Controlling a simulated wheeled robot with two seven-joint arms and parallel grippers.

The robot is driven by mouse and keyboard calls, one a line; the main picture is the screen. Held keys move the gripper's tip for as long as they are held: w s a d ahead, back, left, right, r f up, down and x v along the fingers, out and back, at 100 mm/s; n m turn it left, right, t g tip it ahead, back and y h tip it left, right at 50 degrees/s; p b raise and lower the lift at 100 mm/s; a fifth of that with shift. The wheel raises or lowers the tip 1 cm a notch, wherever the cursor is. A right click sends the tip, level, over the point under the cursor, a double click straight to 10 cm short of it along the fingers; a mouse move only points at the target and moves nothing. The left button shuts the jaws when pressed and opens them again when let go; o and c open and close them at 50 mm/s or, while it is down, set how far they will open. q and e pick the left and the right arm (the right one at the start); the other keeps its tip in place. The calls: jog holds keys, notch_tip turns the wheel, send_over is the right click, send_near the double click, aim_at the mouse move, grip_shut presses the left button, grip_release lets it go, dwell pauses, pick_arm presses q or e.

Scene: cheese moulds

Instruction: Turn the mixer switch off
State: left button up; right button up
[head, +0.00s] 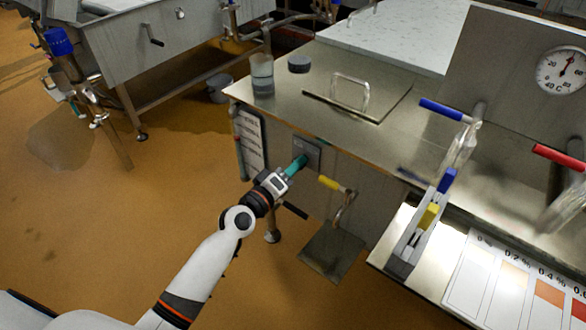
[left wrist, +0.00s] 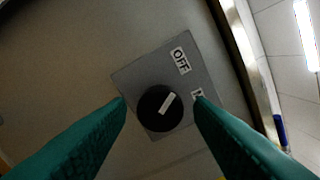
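The mixer switch is a round black knob (left wrist: 160,108) with a white bar on a grey square plate (left wrist: 138,77), in the left wrist view. The bar points up and right; I cannot tell exactly which label it lines up with. An OFF label (left wrist: 181,60) is at the upper right of the plate, and a second label (left wrist: 197,93) is partly hidden by a finger. My left gripper (left wrist: 160,118) is open, its teal fingers either side of the knob with gaps. In the head view the left gripper (head: 299,163) is close in front of the switch plate (head: 314,152) on the counter's side. My right gripper is not in view.
A yellow-handled valve (head: 331,183) is just right of my left gripper. The steel counter (head: 320,65) carries a glass jar (head: 262,75), a dark round puck (head: 299,64) and a lid handle (head: 351,92). A thermometer dial (head: 562,70) is at the right. Orange floor (head: 150,200) is open at left.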

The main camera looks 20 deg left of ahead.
pick_arm(q)
jog(key=shift+s, duration=0.1)
jog(key=v, duration=1.1)
jog(key=shift+s+a, duration=0.15)
jog(key=shift+s, duration=0.25)
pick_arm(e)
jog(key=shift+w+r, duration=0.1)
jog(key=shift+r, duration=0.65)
